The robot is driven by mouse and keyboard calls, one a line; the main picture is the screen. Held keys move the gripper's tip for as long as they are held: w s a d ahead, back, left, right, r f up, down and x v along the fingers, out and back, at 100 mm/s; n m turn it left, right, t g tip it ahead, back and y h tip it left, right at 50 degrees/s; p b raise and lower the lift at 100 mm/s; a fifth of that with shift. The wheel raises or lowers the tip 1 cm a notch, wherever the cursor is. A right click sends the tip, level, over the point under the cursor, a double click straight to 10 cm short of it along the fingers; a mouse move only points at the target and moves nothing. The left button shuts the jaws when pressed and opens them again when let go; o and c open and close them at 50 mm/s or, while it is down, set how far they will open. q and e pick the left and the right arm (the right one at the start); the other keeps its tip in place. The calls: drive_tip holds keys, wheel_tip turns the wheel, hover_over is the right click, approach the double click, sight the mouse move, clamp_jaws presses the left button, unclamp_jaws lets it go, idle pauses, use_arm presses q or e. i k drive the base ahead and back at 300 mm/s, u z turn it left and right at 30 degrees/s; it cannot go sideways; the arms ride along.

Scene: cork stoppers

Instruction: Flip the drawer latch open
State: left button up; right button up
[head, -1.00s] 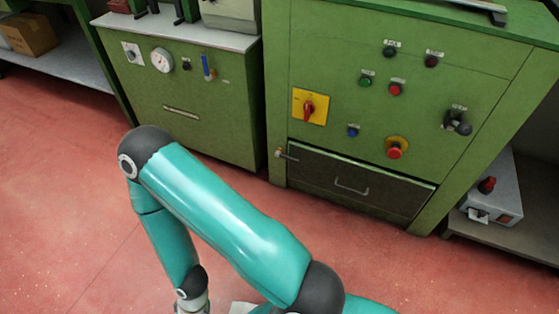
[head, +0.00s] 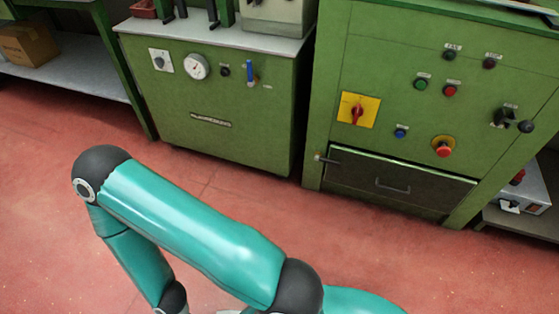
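The dark drawer (head: 345,172) sits low in the front of the green cabinet at the right of the head view, with a pale pull handle (head: 392,187) on its face. The small metal drawer latch (head: 325,159) is at the drawer's upper left corner, on the cabinet frame. It looks roughly horizontal, but it is too small to tell its exact position. My teal arm crosses the lower left of the view, apart from the cabinet and the latch. Neither gripper shows in the frame.
The green cabinet (head: 400,70) carries a yellow plate with a red switch (head: 357,112), several buttons and a black lever (head: 513,120). A second green cabinet (head: 215,115) with a gauge stands to its left. Red floor (head: 240,195) lies open before both.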

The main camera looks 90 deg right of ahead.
sight(317, 157)
drive_tip(key=u, duration=0.3)
drive_tip(key=i, duration=0.6)
drive_tip(key=z, duration=1.85)
drive_tip(key=i, duration=0.25)
drive_tip(key=z, duration=2.1)
drive_tip(key=i, duration=0.45)
drive_tip(key=u, duration=0.3)
drive_tip(key=k, duration=0.45)
drive_tip(key=z, duration=0.2)
drive_tip(key=i, duration=0.3)
drive_tip(key=z, duration=0.05)
